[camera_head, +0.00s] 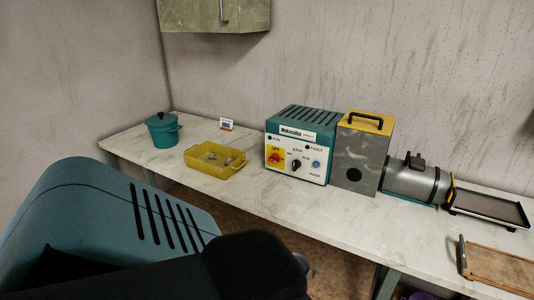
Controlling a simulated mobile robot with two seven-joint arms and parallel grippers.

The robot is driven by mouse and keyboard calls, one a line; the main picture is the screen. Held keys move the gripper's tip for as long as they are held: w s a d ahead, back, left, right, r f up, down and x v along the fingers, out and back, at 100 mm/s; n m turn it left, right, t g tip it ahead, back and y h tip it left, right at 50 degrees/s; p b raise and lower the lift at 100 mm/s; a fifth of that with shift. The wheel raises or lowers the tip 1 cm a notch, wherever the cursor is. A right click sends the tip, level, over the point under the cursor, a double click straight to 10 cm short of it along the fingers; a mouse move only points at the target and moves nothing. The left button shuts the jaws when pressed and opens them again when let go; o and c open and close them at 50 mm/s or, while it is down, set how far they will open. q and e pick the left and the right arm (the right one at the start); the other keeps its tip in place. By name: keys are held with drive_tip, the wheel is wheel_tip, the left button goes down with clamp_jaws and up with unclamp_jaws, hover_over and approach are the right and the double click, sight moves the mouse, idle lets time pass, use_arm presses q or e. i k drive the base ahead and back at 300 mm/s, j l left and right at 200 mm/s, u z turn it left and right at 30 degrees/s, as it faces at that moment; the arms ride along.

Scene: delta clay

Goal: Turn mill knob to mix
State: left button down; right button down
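A teal control box (300,145) with a white front panel stands on the counter, right of the middle of the view. Its black knob (296,165) sits low in the middle of the panel, with small lettering around it. The picture is too small to tell where the knob points. Left of it is a red switch (274,158) on a yellow patch marked OFF. Right of it is a blue button (316,164). Nothing touches the panel. Neither of my grippers shows in this view.
A grey box with a yellow top (364,150) and a grey cylinder machine (410,181) stand to the right, then a dark tray (488,208) and a wooden tray (500,268). A yellow basket (215,172) and teal pot (163,133) stand left. Counter before the panel is clear.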

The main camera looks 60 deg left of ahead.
sight(296, 165)
drive_tip(key=u, duration=1.75)
